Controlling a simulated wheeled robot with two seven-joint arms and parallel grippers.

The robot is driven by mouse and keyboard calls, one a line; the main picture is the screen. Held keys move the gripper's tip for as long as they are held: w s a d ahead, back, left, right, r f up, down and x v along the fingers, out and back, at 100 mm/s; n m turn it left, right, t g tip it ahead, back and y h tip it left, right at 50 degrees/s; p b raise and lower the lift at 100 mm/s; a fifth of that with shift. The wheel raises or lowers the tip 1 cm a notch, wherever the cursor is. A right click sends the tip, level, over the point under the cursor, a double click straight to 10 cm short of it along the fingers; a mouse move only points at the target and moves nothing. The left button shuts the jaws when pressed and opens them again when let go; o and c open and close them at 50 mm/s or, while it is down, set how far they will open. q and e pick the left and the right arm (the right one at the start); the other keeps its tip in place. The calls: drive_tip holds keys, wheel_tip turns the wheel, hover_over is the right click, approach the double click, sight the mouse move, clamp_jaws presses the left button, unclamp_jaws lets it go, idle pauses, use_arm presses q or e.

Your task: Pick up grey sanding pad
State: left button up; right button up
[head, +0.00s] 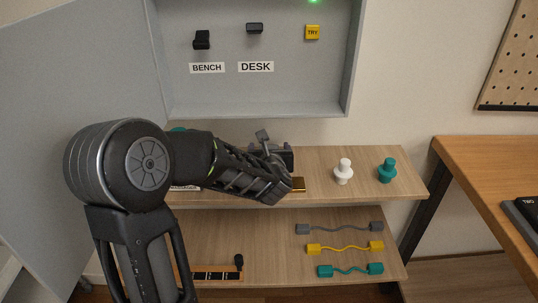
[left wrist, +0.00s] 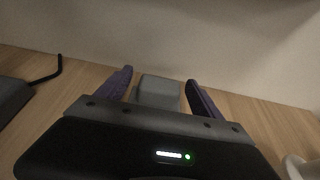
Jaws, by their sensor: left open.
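The grey sanding pad appears to be the grey block (left wrist: 158,90) on the wooden shelf in the left wrist view. It lies between the two spread fingers of my left gripper (left wrist: 162,92), with a gap visible on each side. Its near part is hidden behind the gripper body. In the head view my left gripper (head: 277,152) is over the upper shelf (head: 320,160) and points right; I cannot make out the pad there. My right gripper is not in view.
A white knob (head: 343,172) and a teal knob (head: 387,170) stand right of the gripper. Grey, yellow and teal cables (head: 345,248) lie on the lower shelf. A grey cabinet (head: 270,95) hangs above.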

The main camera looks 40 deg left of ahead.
use_arm(q)
drive_tip(key=c, duration=1.5)
drive_tip(key=shift+o, duration=0.2)
